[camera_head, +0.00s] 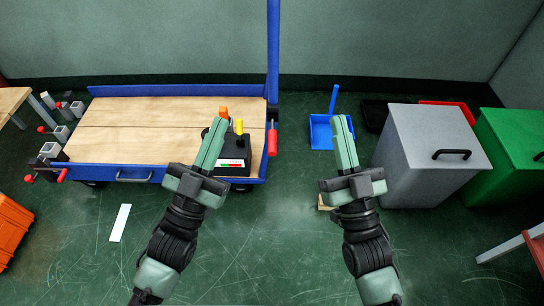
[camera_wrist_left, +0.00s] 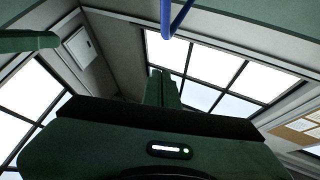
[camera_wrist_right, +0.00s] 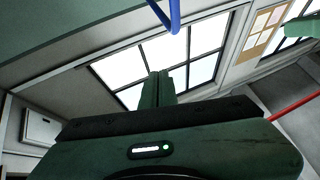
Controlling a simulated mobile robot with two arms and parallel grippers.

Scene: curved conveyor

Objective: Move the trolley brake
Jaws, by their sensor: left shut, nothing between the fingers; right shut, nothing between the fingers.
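The blue trolley (camera_head: 120,173) with a light wooden deck stands at the left of the head view. A red handle (camera_head: 272,141) hangs at its right end, below the blue upright post (camera_head: 273,50); it looks like the brake, but I cannot be sure. My left gripper (camera_head: 219,122) is shut and empty, pointing up over the deck's right part, left of the red handle. My right gripper (camera_head: 341,120) is shut and empty, right of the trolley and apart from it. Both wrist views look up at windows and show a blue bar (camera_wrist_left: 172,25), also in the right one (camera_wrist_right: 168,15).
A black box (camera_head: 233,165) with an orange and a yellow knob sits on the deck, partly behind my left gripper. A blue dustpan (camera_head: 320,133), a grey bin (camera_head: 428,150) and a green bin (camera_head: 515,150) stand right.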

